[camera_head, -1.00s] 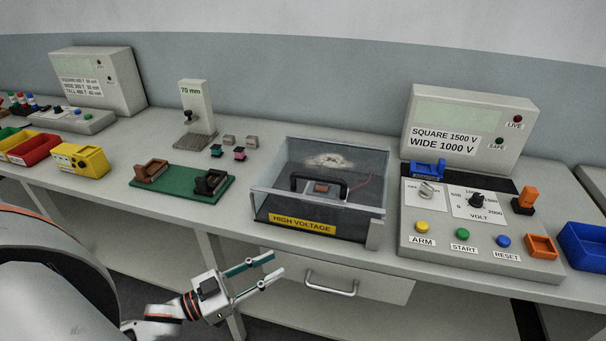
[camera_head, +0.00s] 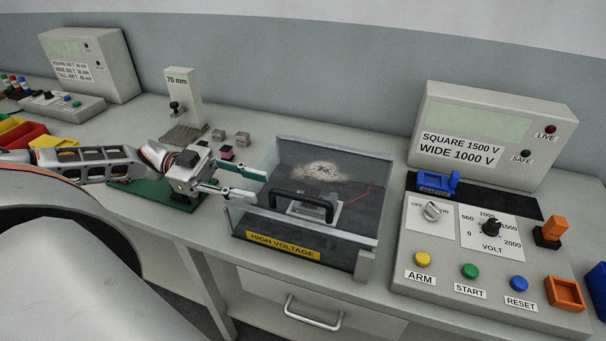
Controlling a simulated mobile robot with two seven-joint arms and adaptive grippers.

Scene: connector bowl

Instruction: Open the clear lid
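The test box (camera_head: 362,262) has a yellow HIGH VOLTAGE label (camera_head: 283,246) on its front wall. Its clear lid (camera_head: 352,178) looks closed, and the dark floor and a pale scorched patch show through it. A black bar handle (camera_head: 301,199) shows over the middle of the box. My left gripper (camera_head: 257,185) is open and empty at the box's left side, its two fingers pointing right toward the handle. The fingertips appear just short of the handle's left end. I cannot tell their exact height over the lid. My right gripper is not in view.
The control panel (camera_head: 470,240) with knobs and buttons stands right of the box. A 70 mm gauge post (camera_head: 183,97) and small blocks (camera_head: 242,138) stand behind my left gripper. A green board (camera_head: 150,192) lies partly under my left arm. A drawer handle (camera_head: 314,316) sits below the tabletop edge.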

